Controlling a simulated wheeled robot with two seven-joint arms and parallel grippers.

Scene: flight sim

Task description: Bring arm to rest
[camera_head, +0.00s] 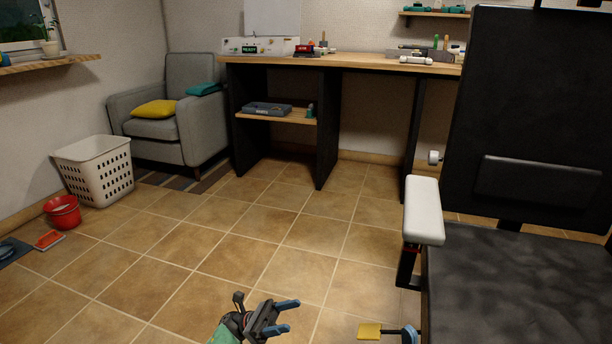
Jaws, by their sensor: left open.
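My left gripper (287,315) is at the bottom middle of the head view, with part of its green arm link below it. Its two blue-tipped fingers are spread apart, pointing right, with nothing between them. It is over the tiled floor (215,245), clear of any object. My right gripper is not in view.
A black flight seat (520,285) with a white armrest (424,210) fills the right side. A desk (350,62), armchair (150,130), white basket (95,170) and red bucket (62,212) stand farther back.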

